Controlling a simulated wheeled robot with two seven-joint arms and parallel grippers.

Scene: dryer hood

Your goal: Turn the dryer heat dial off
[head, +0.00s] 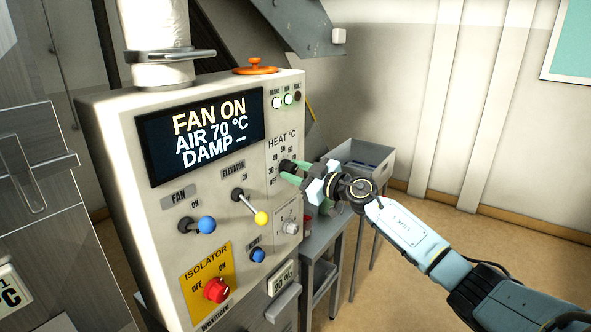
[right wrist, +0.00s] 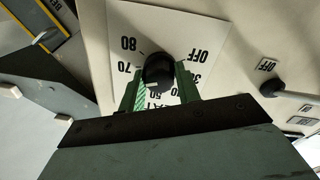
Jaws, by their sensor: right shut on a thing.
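The heat dial (head: 286,166) is a black knob on the right part of the control panel's front, under the label HEAT °C. In the right wrist view the dial (right wrist: 158,71) sits between the green fingers of my right gripper (right wrist: 158,84), which is shut on it. In the head view my right gripper (head: 290,172) reaches it from the right. The scale plate (right wrist: 195,40) shows OFF and numbers up to 80, partly hidden by the fingers. The exact setting is hard to tell. The screen (head: 207,137) reads FAN ON, AIR 70 °C, DAMP --. My left gripper is not in view.
The panel also carries a blue fan lever (head: 206,224), a yellow elevator lever (head: 261,218), a red isolator knob (head: 216,289) and a blue push button (head: 257,255). An orange handwheel (head: 255,66) is on top. A grey bin (head: 360,158) stands behind my gripper. Floor is free at the right.

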